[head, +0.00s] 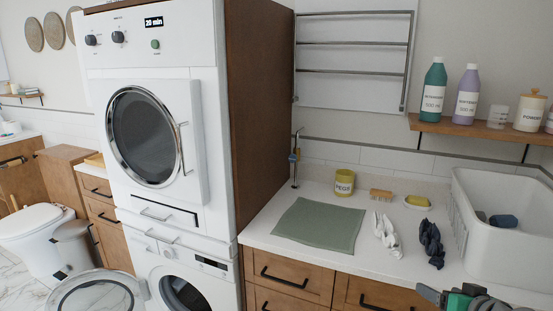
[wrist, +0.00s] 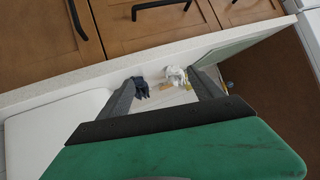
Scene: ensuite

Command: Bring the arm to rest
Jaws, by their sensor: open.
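My gripper (wrist: 160,77) is open and empty in the wrist view, its two dark fingers spread apart. Beyond the fingers lie a dark sock-like cloth (wrist: 141,87) and a white one (wrist: 174,77) on the counter. In the head view, part of my gripper (head: 452,297) shows at the bottom right edge, over the front of the counter near the white basket. The rest of my arm is cut off by the frame.
The white counter (head: 375,262) holds a green mat (head: 320,226), yellow cup (head: 344,184), brush (head: 381,194), soap dish (head: 417,202), white cloth (head: 387,235), dark cloth (head: 431,242) and white basket (head: 503,245). The washer's round door (head: 97,294) stands open at left.

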